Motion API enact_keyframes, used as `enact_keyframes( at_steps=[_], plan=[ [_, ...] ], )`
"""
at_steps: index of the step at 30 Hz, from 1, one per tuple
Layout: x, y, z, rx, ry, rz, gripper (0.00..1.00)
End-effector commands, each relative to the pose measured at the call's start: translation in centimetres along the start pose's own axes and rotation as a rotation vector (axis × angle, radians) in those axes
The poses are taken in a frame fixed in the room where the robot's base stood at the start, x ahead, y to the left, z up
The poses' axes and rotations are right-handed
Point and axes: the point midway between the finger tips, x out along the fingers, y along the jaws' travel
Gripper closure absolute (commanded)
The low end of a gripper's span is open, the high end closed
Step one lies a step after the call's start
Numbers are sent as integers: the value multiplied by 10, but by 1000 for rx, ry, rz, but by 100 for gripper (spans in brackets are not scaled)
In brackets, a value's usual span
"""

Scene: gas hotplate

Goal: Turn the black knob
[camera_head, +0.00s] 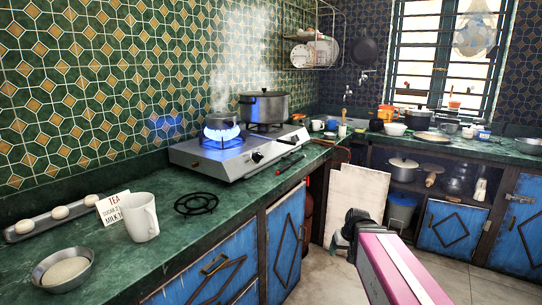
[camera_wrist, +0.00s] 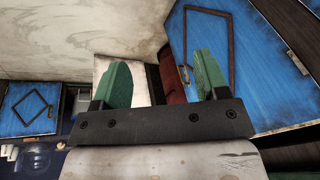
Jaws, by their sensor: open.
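The gas hotplate (camera_head: 205,158) is a silver two-burner stove on the green counter, with a black knob (camera_head: 257,157) on its front face. A second knob (camera_head: 283,142), partly hard to make out, sits further right on the same face. The left burner is lit with a blue flame (camera_head: 222,133) under a small steaming pot. My arm shows at the lower right in the head view, low and apart from the stove. In the wrist view my gripper (camera_wrist: 162,82) has its two green fingers spread wide, with nothing between them. The knobs are not in the wrist view.
A large lidded pot (camera_head: 264,106) stands on the right burner. A white mug (camera_head: 139,217), a black trivet (camera_head: 196,204) and a metal bowl (camera_head: 63,270) stand on the counter left of the stove. Blue cabinet doors (camera_head: 285,240) are below. The floor in front is open.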

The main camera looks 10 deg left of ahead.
Motion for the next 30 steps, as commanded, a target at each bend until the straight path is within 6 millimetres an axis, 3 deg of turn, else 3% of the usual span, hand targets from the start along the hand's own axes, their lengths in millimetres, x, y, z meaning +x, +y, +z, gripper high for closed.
enact_keyframes(
  at_steps=[8, 11, 17, 21, 27, 30],
  plan=[
    [-28, -47, -59, -123, 126, -100, 32],
    [-46, -75, -88, -190, 198, -152, 32],
    [-106, -152, -158, -360, 396, -284, 32],
    [-158, -209, -198, -474, 543, -369, 32],
    [-223, -274, -233, -590, 713, -459, 32],
    [-243, -290, -241, -621, 764, -482, 32]
  ],
)
